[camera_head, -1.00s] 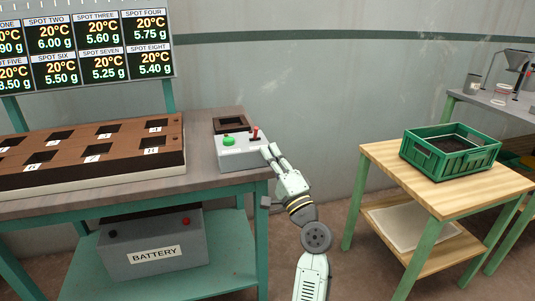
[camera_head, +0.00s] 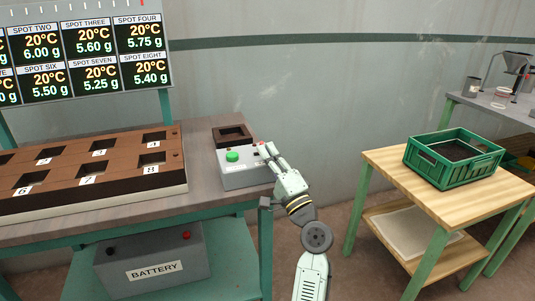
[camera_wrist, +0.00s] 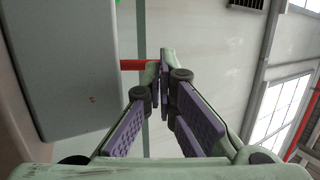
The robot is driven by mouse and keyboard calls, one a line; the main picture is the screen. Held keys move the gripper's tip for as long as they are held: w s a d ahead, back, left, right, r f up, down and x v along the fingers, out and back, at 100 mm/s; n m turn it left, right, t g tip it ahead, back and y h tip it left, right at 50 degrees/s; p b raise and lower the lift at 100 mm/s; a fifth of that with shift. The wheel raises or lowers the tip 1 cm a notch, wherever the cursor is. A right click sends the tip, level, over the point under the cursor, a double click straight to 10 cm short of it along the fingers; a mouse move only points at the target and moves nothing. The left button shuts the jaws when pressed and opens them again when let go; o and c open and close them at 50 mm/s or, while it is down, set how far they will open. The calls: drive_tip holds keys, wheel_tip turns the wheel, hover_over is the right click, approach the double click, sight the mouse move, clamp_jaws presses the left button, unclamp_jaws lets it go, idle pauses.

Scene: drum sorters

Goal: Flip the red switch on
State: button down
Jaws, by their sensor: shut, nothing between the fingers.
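The red switch (camera_head: 261,144) is on top of a light grey control box (camera_head: 245,179) at the right end of the left bench. Only a little red shows behind my fingertips in the head view. In the wrist view its red lever (camera_wrist: 134,65) reaches from the grey box (camera_wrist: 75,70) to my fingertips, seemingly touching them. My gripper (camera_head: 264,148) is shut and empty at the box's right side; it also shows in the wrist view (camera_wrist: 164,72). The switch's base and exact tilt are hidden.
A green button (camera_head: 232,156) and a dark square recess (camera_head: 232,135) are on the box. A brown numbered board (camera_head: 100,172) lies left of it. A wooden table (camera_head: 400,170) with a green crate (camera_head: 425,168) stands right, with a gap between.

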drive_tip(key=shift+r, duration=0.1)
drive_tip(key=shift+r+h+p, duration=0.25)
drive_tip(key=shift+h+p, duration=0.05)
drive_tip(key=shift+p, duration=0.95)
